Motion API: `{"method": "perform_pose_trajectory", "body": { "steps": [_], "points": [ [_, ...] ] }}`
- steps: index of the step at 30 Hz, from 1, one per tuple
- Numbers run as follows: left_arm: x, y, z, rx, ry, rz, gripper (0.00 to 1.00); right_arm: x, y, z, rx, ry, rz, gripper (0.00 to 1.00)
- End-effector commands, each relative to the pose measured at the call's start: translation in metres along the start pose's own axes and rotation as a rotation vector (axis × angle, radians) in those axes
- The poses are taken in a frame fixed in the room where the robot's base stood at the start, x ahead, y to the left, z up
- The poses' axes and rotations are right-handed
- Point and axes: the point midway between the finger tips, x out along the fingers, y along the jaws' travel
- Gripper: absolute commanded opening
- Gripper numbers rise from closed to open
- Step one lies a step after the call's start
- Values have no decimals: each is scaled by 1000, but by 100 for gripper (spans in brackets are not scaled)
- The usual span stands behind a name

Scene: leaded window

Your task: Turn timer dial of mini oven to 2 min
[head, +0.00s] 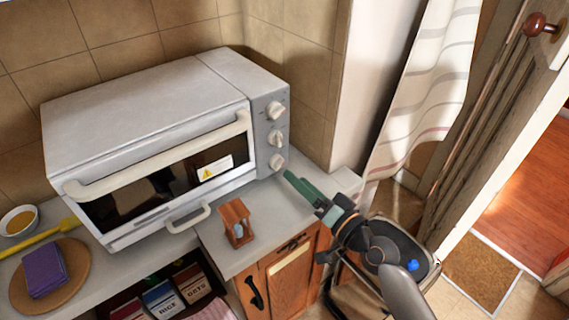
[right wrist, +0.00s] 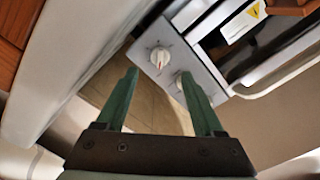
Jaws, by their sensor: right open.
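The mini oven (head: 150,110) is a white box on the counter with a grey control panel (head: 267,112) on its right side. Three white dials sit in a column there: a top dial (head: 275,110), a middle dial (head: 276,138) and a bottom dial (head: 277,162). My right gripper (head: 297,181) is open and empty, its green fingers just right of and below the bottom dial. In the right wrist view one dial (right wrist: 160,57) with a red mark shows beyond the gap between the fingers. Another dial (right wrist: 181,80) is partly hidden by a finger. My left gripper is not in view.
A wooden hourglass (head: 237,222) stands on the counter in front of the oven, left of my right gripper. The oven door handle (head: 160,158) juts forward. A lower small handle (head: 188,218) sticks out too. A striped curtain (head: 425,85) hangs at the right.

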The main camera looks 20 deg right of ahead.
Motion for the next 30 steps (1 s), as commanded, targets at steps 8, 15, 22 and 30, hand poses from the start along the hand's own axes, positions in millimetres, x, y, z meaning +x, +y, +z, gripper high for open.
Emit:
{"method": "perform_pose_trajectory", "body": {
  "steps": [8,15,22,30],
  "points": [
    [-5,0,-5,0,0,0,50,46,-1,0,0,-1,-1,69],
    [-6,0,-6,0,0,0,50,61,-1,0,-2,-1,-1,69],
    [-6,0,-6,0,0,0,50,61,0,1,-3,-2,0,69],
    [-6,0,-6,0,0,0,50,61,0,0,-3,-1,0,42]
  ]
}}
